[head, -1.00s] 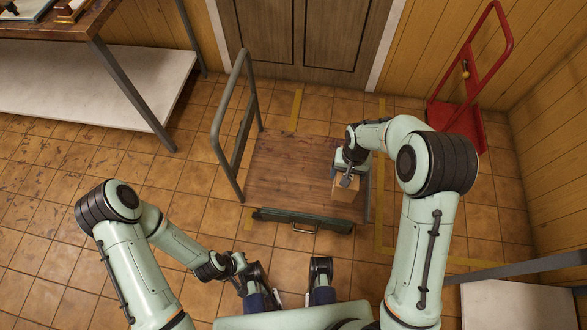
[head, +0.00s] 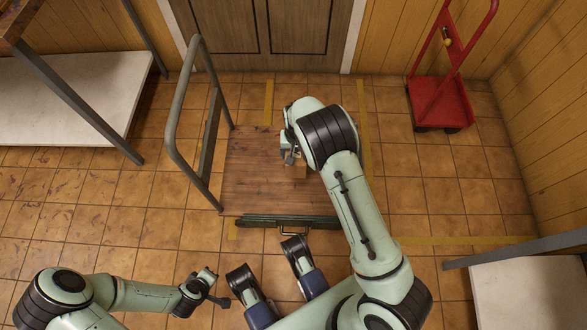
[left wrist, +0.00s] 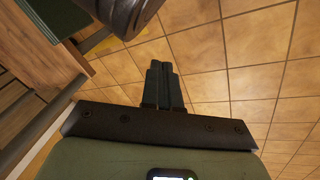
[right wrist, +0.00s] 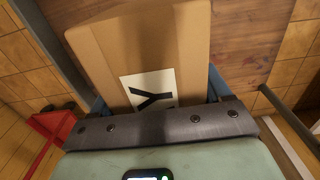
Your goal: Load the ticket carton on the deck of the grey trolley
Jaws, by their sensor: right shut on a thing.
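The ticket carton (right wrist: 150,40) is a brown cardboard box with a white label bearing a black letter. My right gripper (head: 288,158) is shut on it; blue fingers show on both sides in the right wrist view. In the head view the carton (head: 298,171) is mostly hidden by my right arm and lies over the trolley deck (head: 255,175). I cannot tell whether it touches the deck. The grey trolley has a brown wooden deck and a grey tube handle (head: 172,125) at its left. My left gripper (head: 213,288) is shut and empty over the floor; its fingers (left wrist: 162,85) meet.
A red hand truck (head: 440,102) stands at the back right. A table with a white lower shelf (head: 60,110) is at the left. A white surface (head: 530,292) is at the near right.

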